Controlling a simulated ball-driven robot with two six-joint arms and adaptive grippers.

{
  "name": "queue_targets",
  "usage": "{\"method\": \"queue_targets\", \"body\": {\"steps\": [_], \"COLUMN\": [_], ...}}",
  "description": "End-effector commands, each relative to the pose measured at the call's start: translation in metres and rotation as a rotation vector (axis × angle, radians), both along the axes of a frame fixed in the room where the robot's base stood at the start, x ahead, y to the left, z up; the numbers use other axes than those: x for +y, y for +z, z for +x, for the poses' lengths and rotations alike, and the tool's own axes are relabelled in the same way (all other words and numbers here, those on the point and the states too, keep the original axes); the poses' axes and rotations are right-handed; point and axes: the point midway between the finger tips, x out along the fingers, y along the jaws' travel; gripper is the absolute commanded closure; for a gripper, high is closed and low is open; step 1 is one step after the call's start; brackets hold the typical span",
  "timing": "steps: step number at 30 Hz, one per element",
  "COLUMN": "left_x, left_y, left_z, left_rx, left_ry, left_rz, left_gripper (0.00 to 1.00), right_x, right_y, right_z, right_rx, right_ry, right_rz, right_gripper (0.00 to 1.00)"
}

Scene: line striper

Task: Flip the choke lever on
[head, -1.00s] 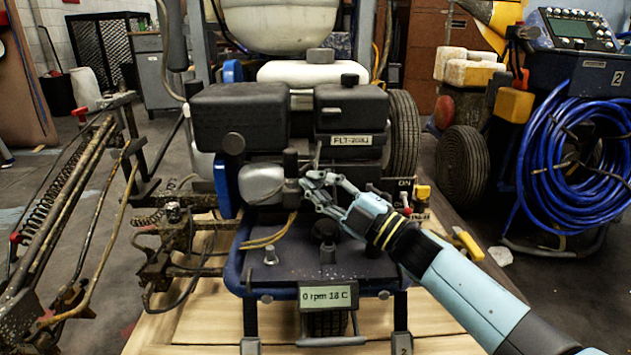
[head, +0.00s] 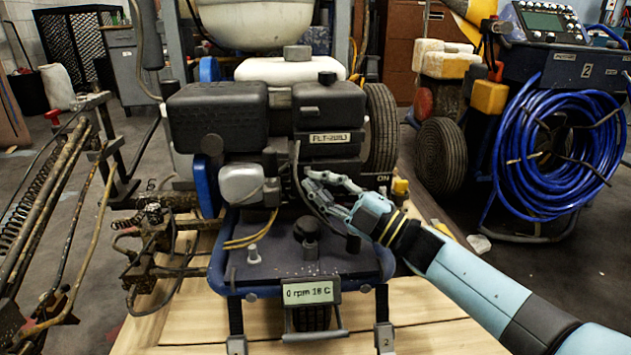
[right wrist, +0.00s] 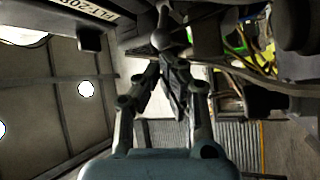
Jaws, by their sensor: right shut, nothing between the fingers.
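The line striper's engine (head: 330,165) stands in the middle of the head view, with a plate reading FLT-208IJ. A thin dark curved part (head: 297,165) stands upright in front of it; I cannot tell whether it is the choke lever or a cable. My right gripper (head: 309,181) is shut and empty, close to the engine front, just right of this part. Contact is unclear. In the right wrist view, the gripper's fingers (right wrist: 170,62) come together near a dark round knob (right wrist: 161,39), which I cannot identify for sure. My left gripper is not in view.
The grey metal engine part (head: 241,184) is left of the gripper. The blue-edged deck (head: 255,272) with a display reading 0 rpm 18 C (head: 307,291) lies below. An ON label and yellow part (head: 400,188) sit behind my wrist. Blue hose (head: 550,150) hangs at right.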

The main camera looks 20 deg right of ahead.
Motion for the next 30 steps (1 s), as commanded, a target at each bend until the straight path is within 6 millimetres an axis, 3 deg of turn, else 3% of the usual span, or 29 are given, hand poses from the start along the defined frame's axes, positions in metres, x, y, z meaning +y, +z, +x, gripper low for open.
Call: {"method": "queue_targets", "body": {"steps": [15, 21, 30], "left_x": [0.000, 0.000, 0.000], "left_y": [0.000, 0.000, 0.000], "left_z": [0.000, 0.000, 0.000], "left_rx": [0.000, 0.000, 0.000], "left_ry": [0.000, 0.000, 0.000], "left_rz": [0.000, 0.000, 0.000], "left_gripper": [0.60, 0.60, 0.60], "right_x": [-0.055, -0.063, -0.064], "right_y": [-0.030, -0.033, -0.033], "right_z": [-0.076, -0.087, -0.088], "right_rx": [0.004, 0.002, 0.002], "right_ry": [0.000, -0.001, -0.001], "right_rz": [-0.004, -0.002, -0.001], "right_gripper": [1.00, 1.00, 1.00]}}
